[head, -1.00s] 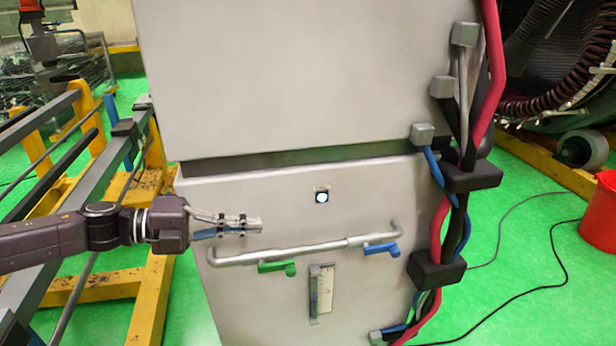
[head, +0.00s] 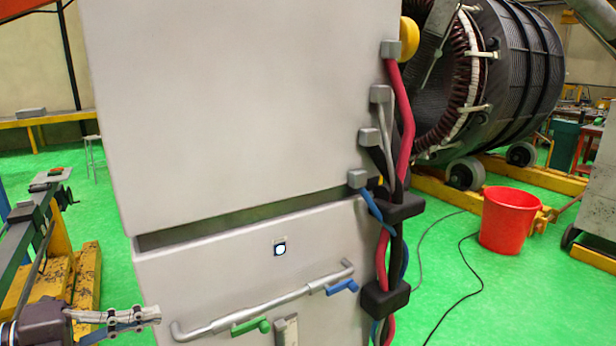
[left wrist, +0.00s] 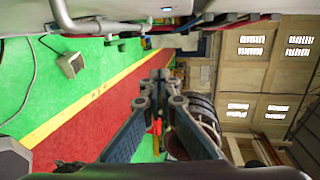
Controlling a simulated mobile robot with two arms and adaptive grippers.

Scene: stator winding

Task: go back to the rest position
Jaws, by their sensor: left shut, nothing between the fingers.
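My left gripper (head: 138,317) is at the lower left of the head view, in front of the grey cabinet (head: 240,100) and near the left end of its bar handle. Its fingers are shut and hold nothing. In the left wrist view, the shut fingers (left wrist: 160,88) meet in the middle of the picture, with no object between them. My right gripper is in neither view.
Red, grey and blue cables (head: 402,120) run down the cabinet's right side. A red bucket (head: 508,222) stands on the green floor. The large stator (head: 500,75) lies behind it on a yellow frame. A yellow-legged rack (head: 85,275) is at the left.

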